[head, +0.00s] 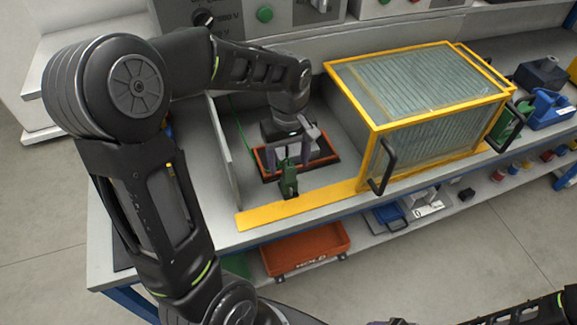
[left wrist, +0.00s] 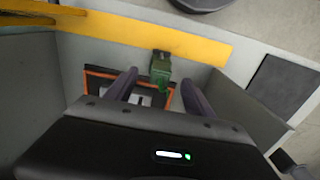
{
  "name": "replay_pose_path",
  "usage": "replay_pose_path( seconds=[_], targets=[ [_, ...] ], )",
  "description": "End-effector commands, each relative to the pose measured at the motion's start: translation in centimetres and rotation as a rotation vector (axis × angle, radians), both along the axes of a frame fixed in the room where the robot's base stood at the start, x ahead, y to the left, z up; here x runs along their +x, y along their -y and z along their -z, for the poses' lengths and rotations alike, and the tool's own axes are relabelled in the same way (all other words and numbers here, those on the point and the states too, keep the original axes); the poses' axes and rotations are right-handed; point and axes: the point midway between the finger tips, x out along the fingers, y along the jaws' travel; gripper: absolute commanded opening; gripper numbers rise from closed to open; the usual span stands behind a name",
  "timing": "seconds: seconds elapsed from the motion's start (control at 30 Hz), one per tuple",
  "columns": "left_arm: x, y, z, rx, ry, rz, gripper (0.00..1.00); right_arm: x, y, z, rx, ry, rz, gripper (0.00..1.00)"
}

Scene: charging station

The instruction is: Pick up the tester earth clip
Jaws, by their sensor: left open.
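The green tester earth clip (head: 289,183) stands at the front edge of an orange-rimmed black tray (head: 329,157), close to the yellow strip. My left gripper (head: 288,162) is open above the tray, pointing down. In the left wrist view the clip (left wrist: 160,69) shows between and just beyond the two fingertips of my left gripper (left wrist: 159,80). I cannot tell whether either finger touches the clip. My right arm crosses the lower right corner of the head view. Only a sliver of what may be its gripper (head: 390,322) shows at the bottom edge.
A yellow-framed clear guard box (head: 420,122) stands right of the tray. A grey side panel (head: 221,150) is on the left. The yellow strip (head: 300,207) runs along the bench front. An orange bin (head: 305,249) sits on the lower shelf. Control panels stand behind.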

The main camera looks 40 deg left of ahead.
Motion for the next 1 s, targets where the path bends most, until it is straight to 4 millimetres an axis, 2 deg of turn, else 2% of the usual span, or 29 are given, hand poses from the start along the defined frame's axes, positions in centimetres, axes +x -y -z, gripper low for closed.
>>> replay_pose_path(
  seconds=[0.27,0.5,0.87,1.0],
  targets=[
    [0.0,0.0,0.2,0.0,0.0,0.001,0.62,0.0,0.0,0.0,-0.001,-0.001,0.001,0.63],
    [0.0,0.0,2.4,-0.001,-0.003,0.001,0.62,0.0,0.0,-0.2,-0.001,-0.001,0.001,0.63],
    [0.0,0.0,2.8,-0.001,-0.001,0.001,0.62,-0.1,0.0,-0.3,-0.001,-0.001,0.001,0.63],
    [0.0,0.0,4.0,-0.001,-0.004,0.001,0.62,-0.1,0.1,-0.8,-0.002,-0.003,0.001,0.63]
  ],
)
